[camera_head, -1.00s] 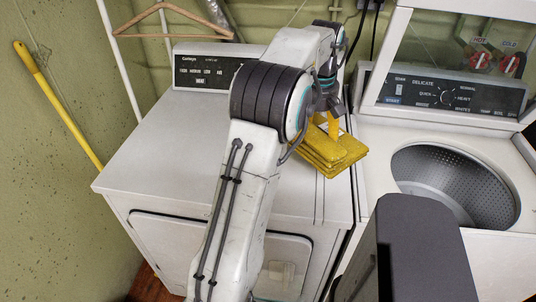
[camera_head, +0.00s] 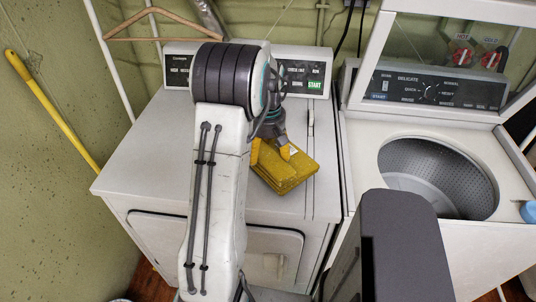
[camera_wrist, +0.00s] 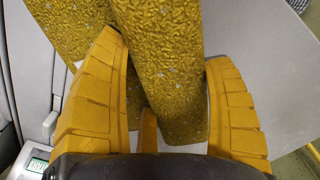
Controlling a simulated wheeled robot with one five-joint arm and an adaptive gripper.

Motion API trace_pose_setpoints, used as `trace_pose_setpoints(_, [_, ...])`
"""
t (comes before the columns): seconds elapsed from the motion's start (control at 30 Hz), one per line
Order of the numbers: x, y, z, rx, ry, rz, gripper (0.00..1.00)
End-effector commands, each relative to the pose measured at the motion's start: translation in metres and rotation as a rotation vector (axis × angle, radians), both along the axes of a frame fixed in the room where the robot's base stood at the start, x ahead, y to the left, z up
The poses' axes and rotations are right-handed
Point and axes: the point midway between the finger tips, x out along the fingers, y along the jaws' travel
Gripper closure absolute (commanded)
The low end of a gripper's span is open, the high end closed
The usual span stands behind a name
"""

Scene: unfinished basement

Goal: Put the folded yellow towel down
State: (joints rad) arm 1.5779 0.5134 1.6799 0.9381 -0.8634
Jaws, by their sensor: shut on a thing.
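The folded yellow towel (camera_head: 289,172) is over the right part of the white dryer top (camera_head: 150,150) in the head view. My gripper (camera_head: 272,150) is above its upper left side, shut on it. In the wrist view the towel (camera_wrist: 170,70) runs between the two yellow fingers of my gripper (camera_wrist: 165,100). Its folds hang or lie apart there. I cannot tell whether the towel touches the dryer top. My arm hides part of the dryer top and its control panel.
An open top-loading washer (camera_head: 372,140) stands to the right, its drum (camera_head: 420,165) uncovered. A wooden hanger (camera_head: 150,39) hangs at the back left. A yellow pole (camera_head: 50,105) leans on the left wall. The dryer's left top is clear.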

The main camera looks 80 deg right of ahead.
Motion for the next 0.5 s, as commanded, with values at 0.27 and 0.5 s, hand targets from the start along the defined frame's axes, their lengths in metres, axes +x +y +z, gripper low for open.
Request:
trace_pose_setpoints(0.27, [0.0, 0.001, -0.018, 0.003, 0.0, 0.0, 0.6])
trace_pose_setpoints(0.5, [0.0, 0.0, -0.026, -0.001, 0.0, 0.0, 0.6])
